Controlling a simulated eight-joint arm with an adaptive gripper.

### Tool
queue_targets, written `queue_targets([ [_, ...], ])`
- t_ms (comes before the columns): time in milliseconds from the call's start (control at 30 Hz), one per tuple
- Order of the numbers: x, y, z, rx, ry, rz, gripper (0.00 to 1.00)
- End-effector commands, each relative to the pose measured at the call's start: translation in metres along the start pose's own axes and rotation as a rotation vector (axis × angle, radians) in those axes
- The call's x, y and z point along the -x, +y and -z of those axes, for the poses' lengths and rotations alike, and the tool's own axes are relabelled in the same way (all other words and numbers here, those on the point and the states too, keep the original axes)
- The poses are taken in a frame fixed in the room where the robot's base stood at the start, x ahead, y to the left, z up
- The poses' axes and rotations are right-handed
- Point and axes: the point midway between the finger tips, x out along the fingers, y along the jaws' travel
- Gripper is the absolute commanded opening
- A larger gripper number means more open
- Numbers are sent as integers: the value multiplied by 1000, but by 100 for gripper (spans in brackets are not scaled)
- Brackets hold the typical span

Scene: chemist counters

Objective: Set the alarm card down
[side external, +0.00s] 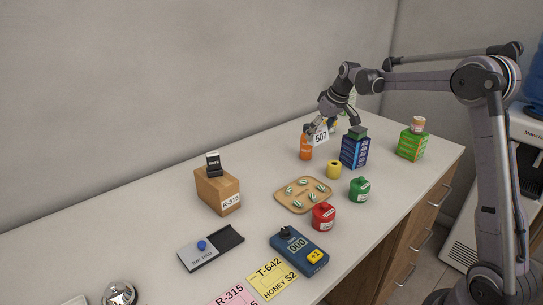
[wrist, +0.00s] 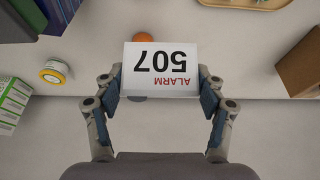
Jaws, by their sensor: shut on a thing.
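The alarm card (side external: 321,137) is a white card printed with 507 in the side view. In the wrist view the alarm card (wrist: 161,68) reads ALARM 507, upside down, and sits between both fingers. My gripper (wrist: 160,80) is shut on it; my gripper (side external: 326,119) also shows near the back of the counter in the side view. The card overlaps the orange bottle (side external: 306,152) in the side view. Whether the card touches the counter or the bottle cannot be told. The bottle is mostly hidden by the card in the wrist view.
A dark blue box (side external: 355,152) and a yellow roll (side external: 334,169) stand close by. A green box (side external: 411,145) is at the right. A wooden tray (side external: 281,198), a cardboard box (side external: 217,192) and red (side external: 323,217) and green (side external: 359,190) containers stand nearer. Clear counter (side external: 262,160) lies left of the bottle.

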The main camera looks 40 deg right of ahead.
Motion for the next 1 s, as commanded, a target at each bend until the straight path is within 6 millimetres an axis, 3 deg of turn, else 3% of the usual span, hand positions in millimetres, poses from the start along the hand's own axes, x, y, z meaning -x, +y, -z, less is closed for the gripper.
queue_targets([
  [167, -18, -14, 7, 4, -1, 1, 58],
  [600, -85, -75, 40, 4, 1, 1, 58],
  [800, -98, -85, 45, 2, 0, -1, 58],
  [1000, -119, -85, 36, 1, 0, 0, 58],
])
